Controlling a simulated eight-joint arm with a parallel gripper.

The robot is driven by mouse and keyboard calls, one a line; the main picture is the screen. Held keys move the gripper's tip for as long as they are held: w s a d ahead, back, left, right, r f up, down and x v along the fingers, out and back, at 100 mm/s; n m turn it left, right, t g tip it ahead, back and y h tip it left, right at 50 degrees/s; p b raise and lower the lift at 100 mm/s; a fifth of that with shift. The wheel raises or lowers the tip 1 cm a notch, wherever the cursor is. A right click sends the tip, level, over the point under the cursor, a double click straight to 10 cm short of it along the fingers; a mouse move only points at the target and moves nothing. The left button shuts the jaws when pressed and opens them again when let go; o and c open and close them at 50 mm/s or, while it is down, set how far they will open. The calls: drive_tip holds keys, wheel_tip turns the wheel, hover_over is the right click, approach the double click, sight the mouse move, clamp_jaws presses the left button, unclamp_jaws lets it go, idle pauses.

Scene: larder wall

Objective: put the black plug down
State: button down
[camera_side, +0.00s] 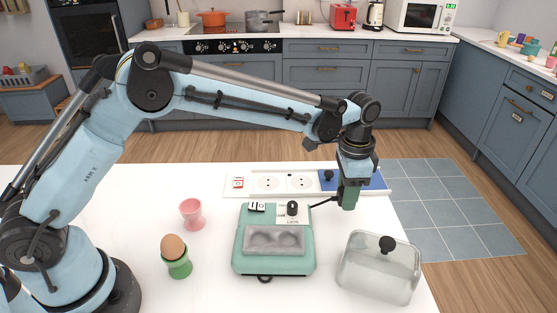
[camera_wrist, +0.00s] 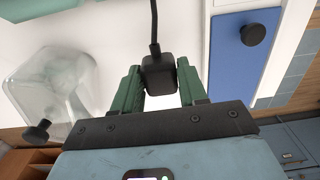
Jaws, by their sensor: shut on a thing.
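The black plug (camera_wrist: 158,76) sits between the two green fingers of my gripper (camera_wrist: 158,85) in the wrist view, and the gripper is shut on it. Its black cord runs from the plug to the top of that view. The gripper appears to be above the white table; the exact height is unclear.
Behind my gripper lies a white socket board (camera_side: 285,193) with two sockets, a red switch (camera_side: 238,183) and a blue panel (camera_side: 372,181) with a black knob (camera_side: 328,176). A pink egg cup (camera_side: 192,214) and a green egg cup (camera_side: 179,266) holding an egg (camera_side: 173,246) stand left.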

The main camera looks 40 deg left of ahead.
drive_tip(key=shift+f, duration=1.25)
drive_tip(key=shift+f, duration=0.25)
drive_tip(key=shift+f, duration=0.35)
drive_tip(key=c, duration=0.6)
unclamp_jaws()
drive_tip(key=shift+r, duration=0.1)
